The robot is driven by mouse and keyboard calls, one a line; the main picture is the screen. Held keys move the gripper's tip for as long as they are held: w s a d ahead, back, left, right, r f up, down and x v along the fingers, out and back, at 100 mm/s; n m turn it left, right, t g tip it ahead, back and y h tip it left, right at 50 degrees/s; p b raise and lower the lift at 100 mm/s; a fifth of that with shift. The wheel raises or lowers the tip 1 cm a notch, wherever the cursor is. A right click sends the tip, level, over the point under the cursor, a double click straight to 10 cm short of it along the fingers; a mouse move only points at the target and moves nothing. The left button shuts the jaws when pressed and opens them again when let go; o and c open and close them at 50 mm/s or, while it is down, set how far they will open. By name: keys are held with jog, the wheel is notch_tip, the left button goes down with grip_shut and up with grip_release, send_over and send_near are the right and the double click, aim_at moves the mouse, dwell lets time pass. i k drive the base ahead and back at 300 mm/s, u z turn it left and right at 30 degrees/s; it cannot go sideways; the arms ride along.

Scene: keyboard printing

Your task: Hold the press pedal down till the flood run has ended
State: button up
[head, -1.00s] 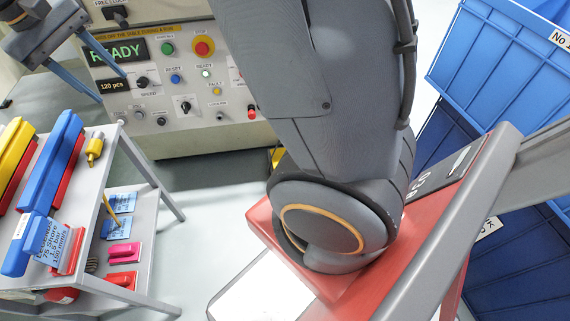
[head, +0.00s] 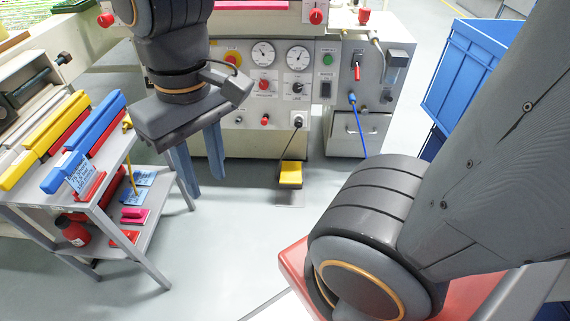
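The yellow press pedal (head: 291,172) sits on the floor in front of the press, with a dark cable running up to a socket on the press front. Nothing is on the pedal. My gripper (head: 206,186) hangs to the left of the pedal in the picture, its two blue fingers pointing down and apart with nothing between them. It appears above floor level and does not touch the pedal. The press panel (head: 270,92) shows two gauges, knobs and buttons. My arm covers its left part, and no run display is visible.
A grey trolley (head: 160,265) with blue and yellow squeegees stands at left, a red bottle (head: 73,231) on its lower shelf. A grey cabinet (head: 362,125) with a blue hose stands right of the pedal, blue crates (head: 462,75) beyond. The floor between is clear.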

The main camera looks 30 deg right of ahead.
aim_at(290, 170)
jog(key=k, duration=0.3)
jog(key=z, duration=0.7)
jog(key=i, duration=0.8)
